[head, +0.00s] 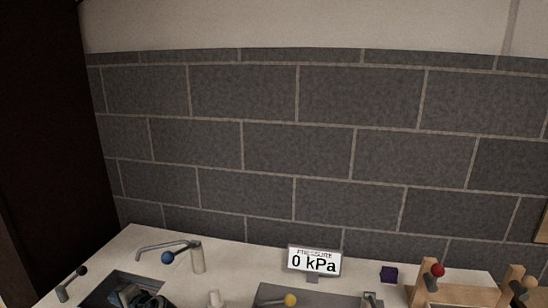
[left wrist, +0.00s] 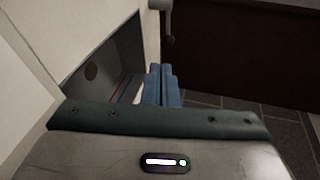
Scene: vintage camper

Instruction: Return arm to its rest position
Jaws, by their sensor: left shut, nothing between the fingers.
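My left gripper (left wrist: 162,72) shows in the left wrist view with its two blue fingers side by side, shut and empty. In the head view, part of my left gripper (head: 142,296) shows at the bottom edge, in front of the sink (head: 115,284); its fingertips are hard to make out there. My right gripper is in neither view.
A faucet (head: 196,257) with a blue knob stands behind the sink. A dark-knobbed lever (head: 70,287) is at the left. A pressure sign (head: 314,261) reads 0 kPa. A purple block (head: 389,274) and a wooden stand with a red knob (head: 437,270) are at the right.

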